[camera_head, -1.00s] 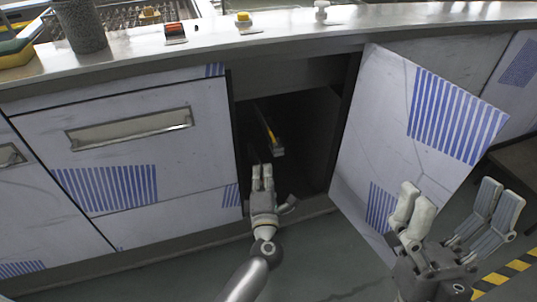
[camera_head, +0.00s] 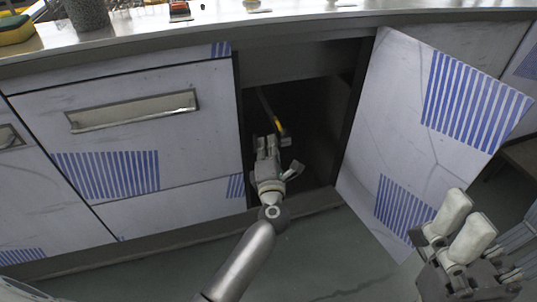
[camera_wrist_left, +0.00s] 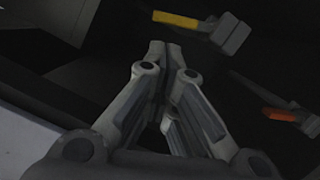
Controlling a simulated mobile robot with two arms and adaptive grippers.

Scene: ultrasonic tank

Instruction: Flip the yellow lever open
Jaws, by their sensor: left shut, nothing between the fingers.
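The yellow lever (camera_head: 278,127) is inside the dark open cabinet, just above and right of my left fingertips in the head view. In the left wrist view the lever (camera_wrist_left: 176,19) lies nearly level, joined to a grey fitting, beyond the fingertips. My left gripper (camera_head: 267,139) reaches into the cabinet opening. Its fingers (camera_wrist_left: 165,46) are together and empty in the wrist view, with a visible gap to the lever. My right gripper (camera_head: 497,222) is at the lower right, outside the cabinet, fingers spread; it is partly cut off by the frame edge.
An orange-red handle (camera_wrist_left: 280,114) lies right of my left fingers in the wrist view. The open cabinet door (camera_head: 400,130) stands right of the opening, and a drawer front (camera_head: 130,135) is left. The sill (camera_head: 310,201) runs below. A metal countertop (camera_head: 330,22) is above.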

